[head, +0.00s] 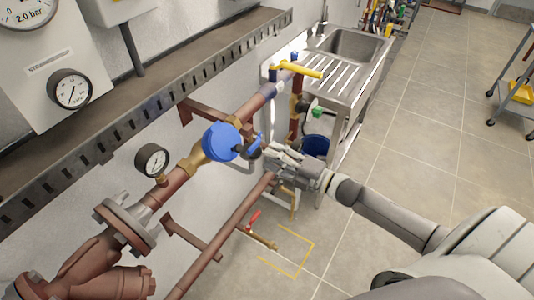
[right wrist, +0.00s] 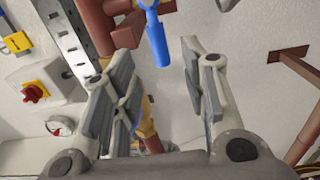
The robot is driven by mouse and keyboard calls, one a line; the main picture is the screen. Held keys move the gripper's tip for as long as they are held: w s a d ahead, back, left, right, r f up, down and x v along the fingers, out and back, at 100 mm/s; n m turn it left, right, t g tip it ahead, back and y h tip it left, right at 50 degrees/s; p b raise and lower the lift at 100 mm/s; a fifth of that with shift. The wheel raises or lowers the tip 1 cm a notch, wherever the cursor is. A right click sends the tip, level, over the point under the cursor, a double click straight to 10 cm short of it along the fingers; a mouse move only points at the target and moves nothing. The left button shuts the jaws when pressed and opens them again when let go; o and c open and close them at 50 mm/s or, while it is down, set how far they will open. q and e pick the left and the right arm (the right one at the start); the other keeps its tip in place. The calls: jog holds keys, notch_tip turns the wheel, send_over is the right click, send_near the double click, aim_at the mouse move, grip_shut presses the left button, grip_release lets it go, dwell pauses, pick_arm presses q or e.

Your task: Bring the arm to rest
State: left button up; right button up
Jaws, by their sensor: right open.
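My right arm (head: 395,220) reaches in from the lower right in the head view. My right gripper (head: 285,158) is open beside the pipework, just right of a blue round valve body (head: 221,142). A small blue lever (head: 258,141) sits between them. In the right wrist view my right gripper (right wrist: 155,55) has its fingers spread, and the blue lever (right wrist: 157,40) shows in the gap beyond them. Nothing is held between the fingers. Whether a finger touches the lever is hard to tell. My left gripper is not in view.
Brown pipes with a gauge (head: 152,160) run along the wall at left. A yellow-handled valve (head: 297,70) and a steel sink (head: 345,45) stand behind. A red-handled tap (head: 254,221) is below the gripper. Tiled floor (head: 435,130) at right is mostly clear, with a trolley (head: 515,95).

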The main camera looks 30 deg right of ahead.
jog(key=shift+s+d, duration=0.1)
jog(key=shift+s, duration=0.15)
dwell(0.3)
jog(key=s+d+f+m+g+h, duration=0.1)
jog(key=s+d+f+m+h, duration=0.2)
jog(key=f, duration=0.5)
jog(key=d+f+m+g+h, duration=0.1)
jog(key=d+f+m+h, duration=0.15)
jog(key=f+m, duration=0.45)
jog(key=s+f+m+g+h, duration=0.1)
jog(key=s+f+m+g, duration=0.1)
jog(key=s+f, duration=0.5)
jog(key=s+f+m+g+h, duration=0.2)
jog(key=s+f, duration=0.1)
jog(key=f, duration=0.8)
jog(key=s+a+f+m+g, duration=0.2)
jog(key=s+f, duration=0.3)
jog(key=s, duration=0.5)
jog(key=s+a+f+m+g, duration=0.3)
jog(key=s+a+f, duration=0.2)
jog(key=s, duration=0.6)
jog(key=s+a+f+m+g, duration=0.2)
jog(key=s+a+f+g, duration=0.1)
jog(key=s+f, duration=0.4)
jog(key=s, duration=0.3)
jog(key=shift+s+a+g, duration=0.25)
jog(key=shift+a+g, duration=0.05)
jog(key=shift+a, duration=0.1)
